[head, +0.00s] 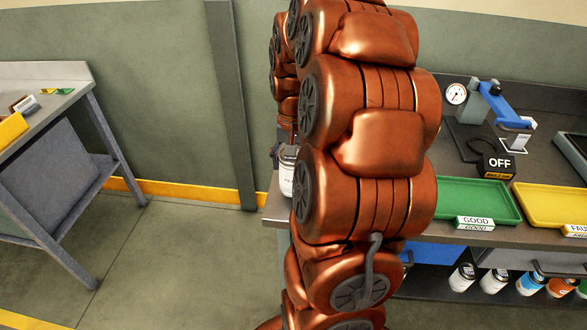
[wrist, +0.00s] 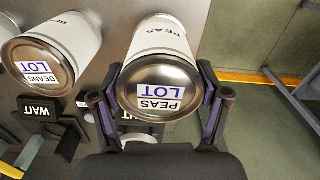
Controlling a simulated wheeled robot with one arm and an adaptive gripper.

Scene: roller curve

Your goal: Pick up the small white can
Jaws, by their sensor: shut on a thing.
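In the wrist view a white can with a grey metal end, marked PEAS LOT (wrist: 158,84), sits between the two fingers of my gripper (wrist: 160,92). The fingers touch its left and right sides, and the gripper is shut on it. I cannot tell whether it is clear of the bench. A second white can, marked BEANS LOT (wrist: 42,62), stands to its left, apart from the fingers. Part of a white can (head: 287,172) shows at the arm's left side, by the bench's left end.
A WAIT sign (wrist: 40,111) stands by the beans can. In the head view the bench bears a green GOOD tray (head: 468,200), a yellow tray (head: 550,204), an OFF box (head: 497,165) and a blue-levered gauge device (head: 502,106). Several cans stand below. Open floor (head: 180,250) lies left.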

